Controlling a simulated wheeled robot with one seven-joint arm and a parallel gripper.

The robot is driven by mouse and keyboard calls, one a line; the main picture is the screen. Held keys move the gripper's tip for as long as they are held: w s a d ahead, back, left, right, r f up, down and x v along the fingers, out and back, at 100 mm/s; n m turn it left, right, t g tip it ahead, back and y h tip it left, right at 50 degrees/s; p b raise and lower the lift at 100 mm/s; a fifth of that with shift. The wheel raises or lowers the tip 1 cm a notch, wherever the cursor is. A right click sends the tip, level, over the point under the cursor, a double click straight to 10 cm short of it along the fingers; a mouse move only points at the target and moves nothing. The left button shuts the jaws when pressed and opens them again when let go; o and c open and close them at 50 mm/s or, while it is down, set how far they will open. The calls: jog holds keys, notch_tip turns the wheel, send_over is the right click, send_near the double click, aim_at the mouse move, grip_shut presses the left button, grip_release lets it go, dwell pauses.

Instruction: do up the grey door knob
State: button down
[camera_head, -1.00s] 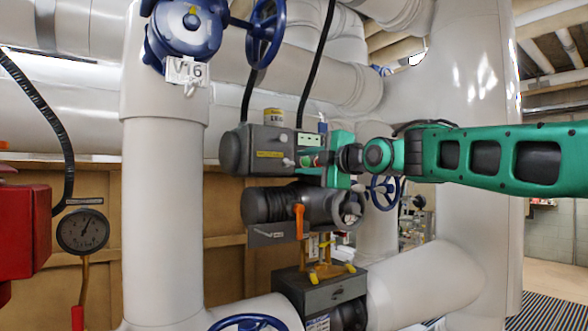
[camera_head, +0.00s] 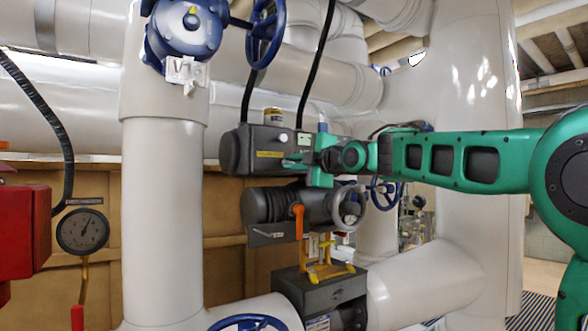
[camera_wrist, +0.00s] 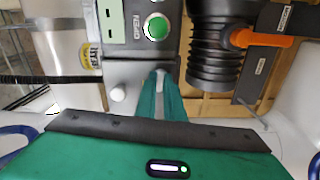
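The grey door knob (camera_wrist: 160,78) shows as a narrow light grey piece on the dark grey box (camera_head: 240,152), below the green round indicator in the wrist view. My gripper (camera_wrist: 160,90) is right at it, with one green finger on each side and no clear gap. In the head view my gripper (camera_head: 293,161) comes in from the right, its green tips against the front of the box and covering the knob. A paler round knob (camera_wrist: 118,94) stands apart, left of my fingers in the wrist view.
Black bellows (camera_wrist: 215,50) and an orange lever (camera_wrist: 262,40) are close to my fingers. A handwheel (camera_head: 350,206) is below my gripper. A thick white pipe (camera_head: 163,220) stands to the left, and a blue valve wheel (camera_head: 265,35) is above.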

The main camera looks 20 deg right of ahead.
jog(key=shift+f, duration=0.1)
jog(key=shift+m, duration=8.3)
jog(key=shift+d, duration=0.1)
